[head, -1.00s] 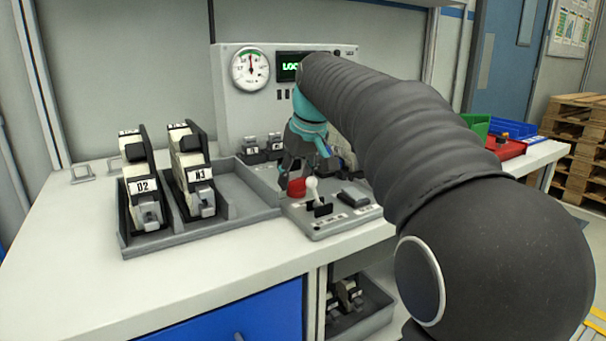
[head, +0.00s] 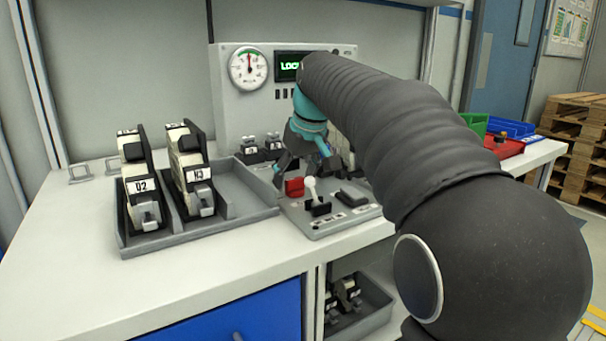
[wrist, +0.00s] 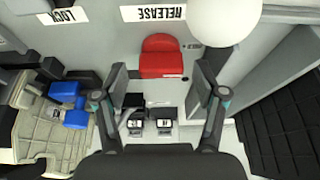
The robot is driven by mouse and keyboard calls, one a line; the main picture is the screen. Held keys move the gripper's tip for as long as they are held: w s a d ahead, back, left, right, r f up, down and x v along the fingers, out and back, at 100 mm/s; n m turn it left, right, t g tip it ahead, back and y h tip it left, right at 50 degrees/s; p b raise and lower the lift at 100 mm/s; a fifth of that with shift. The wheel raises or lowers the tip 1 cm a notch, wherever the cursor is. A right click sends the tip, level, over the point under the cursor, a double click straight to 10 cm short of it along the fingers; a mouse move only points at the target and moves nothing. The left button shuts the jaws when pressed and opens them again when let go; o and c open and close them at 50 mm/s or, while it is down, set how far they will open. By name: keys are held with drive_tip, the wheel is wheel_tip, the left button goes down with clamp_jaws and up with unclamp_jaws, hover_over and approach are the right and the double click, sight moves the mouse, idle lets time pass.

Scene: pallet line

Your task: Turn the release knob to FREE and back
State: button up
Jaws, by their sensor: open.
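The red release knob (head: 294,187) sits on the grey control panel (head: 335,228), near the white-topped lever. In the wrist view the red knob (wrist: 162,58) shows beyond and between my fingertips, by an upside-down RELEASE label (wrist: 153,13). A LOCK label (wrist: 58,16) is at the upper left there. My gripper (wrist: 161,82) is open and empty, with a finger on each side of the knob's line. In the head view my gripper (head: 303,170) hangs just above and behind the knob; contact cannot be told. The green display (head: 288,66) begins "LOC", the rest hidden by my arm.
The white-knobbed lever (head: 311,188) stands close beside the red knob; its white ball (wrist: 225,15) is near my right finger. A grey tray (head: 250,195) with units Q2 and N3 lies left. A gauge (head: 248,69) is behind. The front left bench top (head: 75,240) is clear.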

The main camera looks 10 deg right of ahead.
drive_tip(key=v, duration=1.2)
